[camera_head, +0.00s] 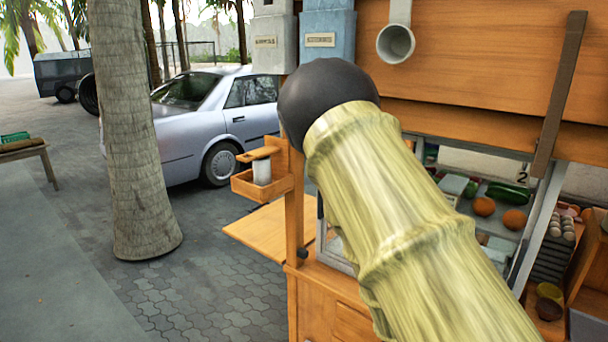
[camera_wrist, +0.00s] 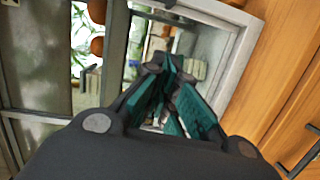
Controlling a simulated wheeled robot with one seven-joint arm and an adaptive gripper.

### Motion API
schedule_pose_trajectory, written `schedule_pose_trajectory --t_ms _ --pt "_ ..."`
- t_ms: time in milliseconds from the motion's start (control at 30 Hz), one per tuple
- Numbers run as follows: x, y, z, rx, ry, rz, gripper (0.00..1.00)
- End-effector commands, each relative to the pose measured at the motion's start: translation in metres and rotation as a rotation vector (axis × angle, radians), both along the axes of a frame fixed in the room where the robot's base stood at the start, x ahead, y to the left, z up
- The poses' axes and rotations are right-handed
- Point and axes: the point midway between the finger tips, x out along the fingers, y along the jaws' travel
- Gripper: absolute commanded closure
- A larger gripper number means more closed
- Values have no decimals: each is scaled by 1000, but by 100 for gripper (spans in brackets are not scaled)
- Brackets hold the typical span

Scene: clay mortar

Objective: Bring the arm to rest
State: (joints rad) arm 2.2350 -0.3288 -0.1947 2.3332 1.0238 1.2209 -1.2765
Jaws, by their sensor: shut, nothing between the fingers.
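My arm (camera_head: 405,220) crosses the head view from the bottom right up to a dark round joint (camera_head: 325,100) in front of the wooden stall. My gripper (camera_wrist: 155,65) shows only in the wrist view. Its teal-sided fingers come together at the tips, shut and empty. In that view the fingers lie over a grey-framed glass pane (camera_wrist: 215,45) of the stall. I cannot tell whether they touch it. The arm hides part of the stall in the head view, and the gripper is out of sight there.
The stall's wooden counter (camera_head: 330,283) and glass case with vegetables stand behind my arm. A wooden post (camera_head: 558,95) and a grey pipe (camera_head: 396,42) are close by. A tree trunk (camera_head: 138,130) and a silver car (camera_head: 200,125) are left. Paving (camera_head: 200,280) is open at lower left.

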Motion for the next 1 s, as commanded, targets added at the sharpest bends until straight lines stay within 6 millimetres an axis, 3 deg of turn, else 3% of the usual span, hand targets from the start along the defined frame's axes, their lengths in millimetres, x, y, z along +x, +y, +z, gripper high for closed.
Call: schedule_pose_trajectory --t_ms 267,467,600,800,1000 --pt "-44 29 -144 429 99 51 100" --pt "-104 65 -237 762 186 -7 100" --pt "-159 95 -289 983 258 -99 100" --pt "-244 141 -340 1256 362 -289 100" --pt "-303 173 -359 1409 437 -450 100"
